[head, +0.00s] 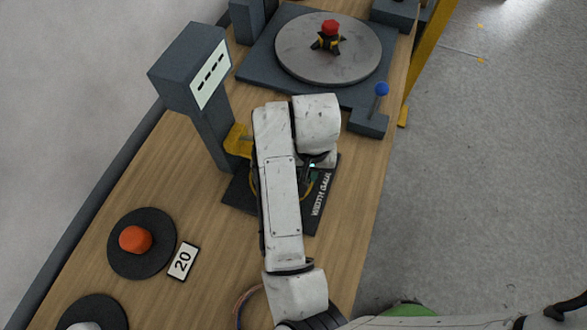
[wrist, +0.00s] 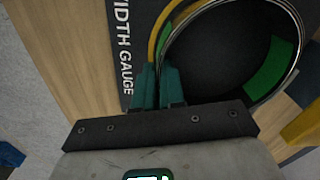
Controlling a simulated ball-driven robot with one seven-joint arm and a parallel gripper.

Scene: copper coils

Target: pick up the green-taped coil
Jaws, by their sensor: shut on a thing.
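The green-taped coil (wrist: 268,67) shows in the wrist view as a large thin ring with green patches and a yellow stretch, over the dark width gauge plate (wrist: 124,45). My gripper (wrist: 159,70) has its two teal fingers shut on the coil's near left rim. In the head view my arm covers most of the coil and the gripper, and only thin bits of the coil show beside the arm over the plate (head: 319,196). I cannot tell whether the coil touches the plate.
A grey post with a display (head: 210,75) and a yellow part (head: 238,140) stand left of the plate. Behind is a round turntable (head: 300,62) with a red-topped piece. A blue-knobbed lever (head: 381,90) is at the right edge. An orange knob (head: 135,239) sits front left.

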